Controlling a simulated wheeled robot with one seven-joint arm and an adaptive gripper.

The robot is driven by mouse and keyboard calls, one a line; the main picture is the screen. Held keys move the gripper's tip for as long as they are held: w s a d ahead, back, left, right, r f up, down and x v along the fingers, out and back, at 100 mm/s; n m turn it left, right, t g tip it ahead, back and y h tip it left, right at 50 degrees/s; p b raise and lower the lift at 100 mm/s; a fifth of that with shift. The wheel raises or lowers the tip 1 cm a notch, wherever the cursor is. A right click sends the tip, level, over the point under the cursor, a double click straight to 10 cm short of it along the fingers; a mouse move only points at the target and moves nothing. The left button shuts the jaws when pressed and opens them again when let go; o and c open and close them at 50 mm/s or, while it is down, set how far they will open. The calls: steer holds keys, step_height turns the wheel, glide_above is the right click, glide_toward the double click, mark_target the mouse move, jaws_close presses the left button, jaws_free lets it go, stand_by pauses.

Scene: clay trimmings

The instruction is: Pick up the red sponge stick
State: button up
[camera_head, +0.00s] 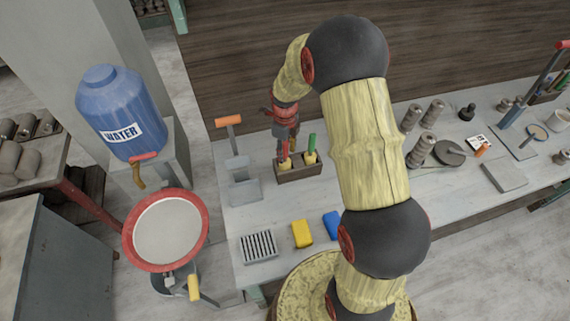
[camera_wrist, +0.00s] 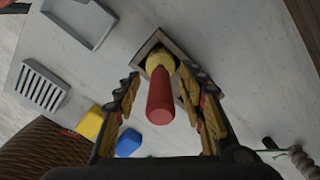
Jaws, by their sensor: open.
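The red sponge stick (camera_wrist: 160,97) stands upright in a small wooden holder (camera_wrist: 146,46), with its red handle toward the wrist camera and its yellow sponge end in the holder. In the head view its red handle (camera_head: 284,149) shows just below my gripper (camera_head: 285,128). In the wrist view my gripper (camera_wrist: 160,84) is open, with one finger on each side of the red handle. I see gaps between the handle and the fingers. The right finger hides part of the holder.
A green-handled stick (camera_head: 312,142) stands in the same holder (camera_head: 300,175), close on the right. A yellow sponge (camera_head: 301,234), a blue block (camera_head: 331,224) and a slotted grey rack (camera_head: 259,247) lie near the table's front edge. A grey tray (camera_head: 243,190) lies to the left.

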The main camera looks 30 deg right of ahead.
steer(key=shift+w+f, duration=0.1)
steer(key=shift+f, duration=0.6)
steer(key=shift+c, duration=0.7)
jaws_close()
